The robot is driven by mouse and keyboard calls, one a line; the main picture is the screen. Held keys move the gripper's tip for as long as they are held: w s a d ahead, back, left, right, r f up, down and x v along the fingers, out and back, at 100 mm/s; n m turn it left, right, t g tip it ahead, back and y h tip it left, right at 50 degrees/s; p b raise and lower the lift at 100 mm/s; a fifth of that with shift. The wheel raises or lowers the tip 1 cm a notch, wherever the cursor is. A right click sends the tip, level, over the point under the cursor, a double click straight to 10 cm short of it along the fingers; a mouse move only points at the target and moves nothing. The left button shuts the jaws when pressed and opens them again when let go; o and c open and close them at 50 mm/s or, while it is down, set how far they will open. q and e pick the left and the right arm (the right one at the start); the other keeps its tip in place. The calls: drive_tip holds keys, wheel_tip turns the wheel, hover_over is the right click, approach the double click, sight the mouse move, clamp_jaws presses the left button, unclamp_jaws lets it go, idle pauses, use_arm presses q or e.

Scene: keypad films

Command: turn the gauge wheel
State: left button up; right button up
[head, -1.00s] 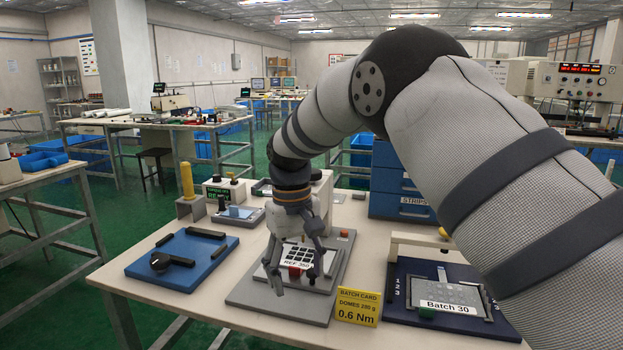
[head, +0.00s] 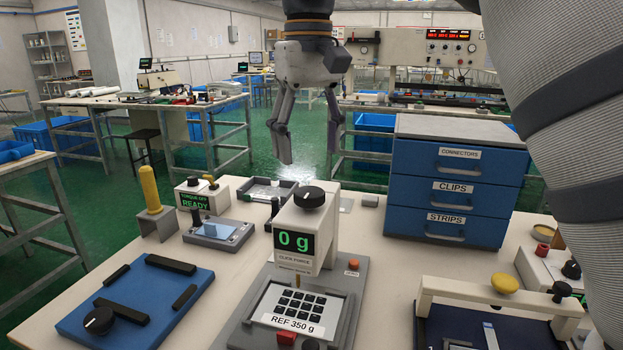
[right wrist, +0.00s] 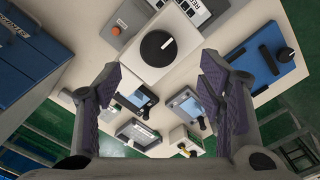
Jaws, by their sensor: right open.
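The gauge wheel (head: 310,197) is a black round knob with a white mark, on top of the pale gauge head (head: 303,230). The gauge's green display reads 0 g. The wheel also shows in the right wrist view (right wrist: 158,48), beyond the fingers and nearer the top edge. My right gripper (head: 309,152) hangs fingers down, open and empty, above the wheel and apart from it. In the right wrist view the open fingers (right wrist: 161,88) stand on either side with nothing between them. A keypad (head: 294,304) marked REF 350 g lies under the gauge head. My left gripper is not in view.
A blue fixture (head: 140,300) with a black knob lies at left. A blue drawer cabinet (head: 455,190) stands at right behind the gauge. A cream bridge fixture (head: 500,289) stands at front right. A yellow-handled tool (head: 150,190) stands upright at back left.

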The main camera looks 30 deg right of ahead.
sight(309, 192)
wheel_tip(309, 192, down, 7)
drive_tip(key=shift+w+d+f+p, duration=0.1)
drive_tip(key=shift+w+f+p, duration=0.1)
drive_tip(key=shift+p, duration=0.1)
drive_tip(key=shift+c, duration=0.4)
drive_tip(key=c, duration=1.1)
